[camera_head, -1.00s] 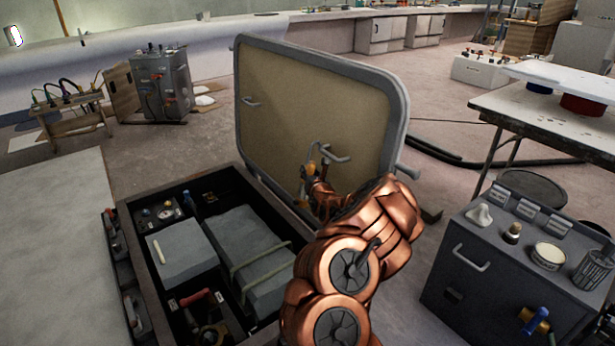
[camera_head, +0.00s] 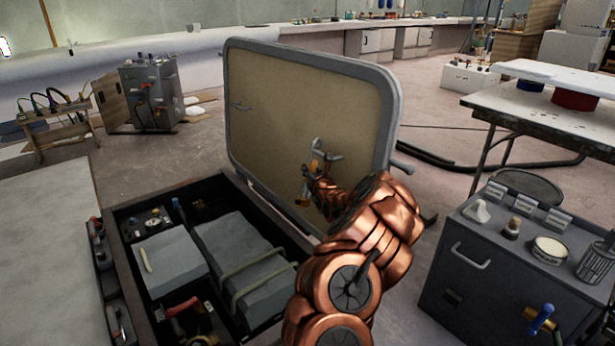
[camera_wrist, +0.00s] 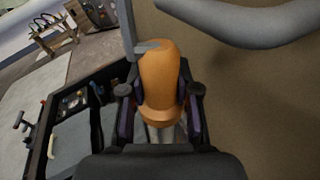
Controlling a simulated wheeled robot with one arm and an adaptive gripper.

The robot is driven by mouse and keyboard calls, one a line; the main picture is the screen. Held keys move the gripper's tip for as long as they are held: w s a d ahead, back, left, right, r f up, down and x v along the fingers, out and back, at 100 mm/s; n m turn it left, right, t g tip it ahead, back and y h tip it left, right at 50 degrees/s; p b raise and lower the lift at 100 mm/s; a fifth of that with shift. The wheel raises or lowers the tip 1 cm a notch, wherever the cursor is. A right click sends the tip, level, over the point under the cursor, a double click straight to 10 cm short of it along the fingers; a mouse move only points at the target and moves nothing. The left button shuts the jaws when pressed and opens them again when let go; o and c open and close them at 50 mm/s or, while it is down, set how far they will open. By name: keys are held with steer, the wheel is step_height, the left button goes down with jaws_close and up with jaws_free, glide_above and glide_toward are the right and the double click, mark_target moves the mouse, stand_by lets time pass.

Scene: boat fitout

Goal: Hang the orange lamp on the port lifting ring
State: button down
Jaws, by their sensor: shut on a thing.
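The orange lamp (camera_wrist: 160,80) is between the two fingers of my gripper (camera_wrist: 160,98) in the wrist view, its rounded end pointing up the picture. A thin grey bent piece (camera_wrist: 146,46) shows at that end. In the head view my gripper (camera_head: 311,175) is in front of the raised lid's tan face, with a little of the lamp (camera_head: 317,146) showing. A grey ring-like handle (camera_head: 333,157) on the lid is right beside it; whether they touch I cannot tell. A second, similar handle (camera_head: 240,106) is farther left on the lid. No label shows which is port.
The lid (camera_head: 232,85) stands open behind a dark locker (camera_head: 120,213) holding grey boxes and tools. A dark cabinet (camera_head: 440,290) with small items on top is at the right, and a white-topped table (camera_head: 530,118) behind it. Floor shows between lid and cabinet.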

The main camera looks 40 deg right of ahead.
steer(key=shift+d+f, duration=0.25)
steer(key=shift+f, duration=0.4)
steer(key=shift+d+f, duration=0.2)
steer(key=shift+f, duration=0.45)
steer(key=shift+d+f, duration=0.25)
steer(key=shift+f, duration=0.4)
steer(key=c, duration=0.8)
jaws_free()
steer(key=shift+o, duration=0.2)
steer(key=o, duration=0.6)
steer(key=shift+o, duration=0.2)
steer(key=shift+s, duration=0.1)
